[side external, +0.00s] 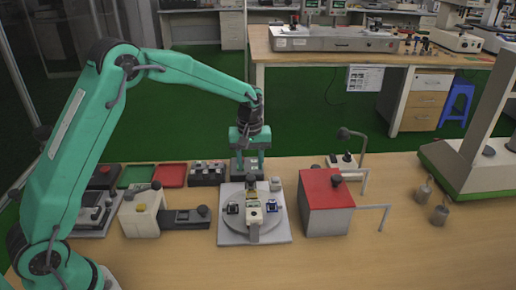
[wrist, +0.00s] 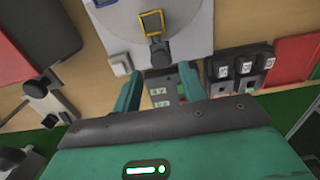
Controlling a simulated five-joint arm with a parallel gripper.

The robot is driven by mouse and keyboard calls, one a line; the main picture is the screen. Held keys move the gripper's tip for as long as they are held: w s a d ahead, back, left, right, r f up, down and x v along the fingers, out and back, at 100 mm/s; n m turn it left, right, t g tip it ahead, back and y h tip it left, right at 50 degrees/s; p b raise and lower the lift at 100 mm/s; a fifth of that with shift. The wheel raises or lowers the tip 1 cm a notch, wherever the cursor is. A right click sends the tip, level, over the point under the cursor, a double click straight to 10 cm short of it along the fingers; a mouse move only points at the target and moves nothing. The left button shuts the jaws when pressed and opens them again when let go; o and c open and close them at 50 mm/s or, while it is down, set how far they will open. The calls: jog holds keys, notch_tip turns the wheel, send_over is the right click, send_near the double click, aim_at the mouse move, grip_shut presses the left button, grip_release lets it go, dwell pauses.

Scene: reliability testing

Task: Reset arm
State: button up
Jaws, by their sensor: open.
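My gripper (side external: 249,164) hangs at the end of my teal arm, pointing down near the back edge of the white square plate (side external: 230,238). In the wrist view my gripper (wrist: 163,90) shows two teal fingers spread apart, with nothing held between them. Below and between the fingers is a dark block with pale labels (wrist: 163,101), apart from or touching them I cannot tell. A grey round turntable (side external: 237,223) on the plate carries a white and yellow device and small dark square parts on either side.
A red-topped box (side external: 326,190) stands right of the plate. A cream device (side external: 141,217) stands left. Behind it are a green tray (side external: 137,176), a red tray (side external: 171,175) and a dark switch block (side external: 207,173). Two small metal weights (side external: 440,214) sit far right. The front table is clear.

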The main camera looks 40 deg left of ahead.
jog(key=s+r+m+t, duration=0.3)
jog(key=s+r+m, duration=0.1)
jog(key=s+r, duration=0.9)
jog(key=s+r+m+t, duration=0.1)
jog(key=s+m, duration=0.1)
jog(key=s, duration=0.6)
jog(key=s+a+r+m+t, duration=0.1)
jog(key=s+r+m, duration=0.1)
jog(key=s, duration=0.7)
jog(key=shift+s+m+t, duration=0.15)
jog(key=shift+m+t, duration=0.15)
jog(key=shift+m, duration=0.2)
jog(key=shift+c, duration=0.2)
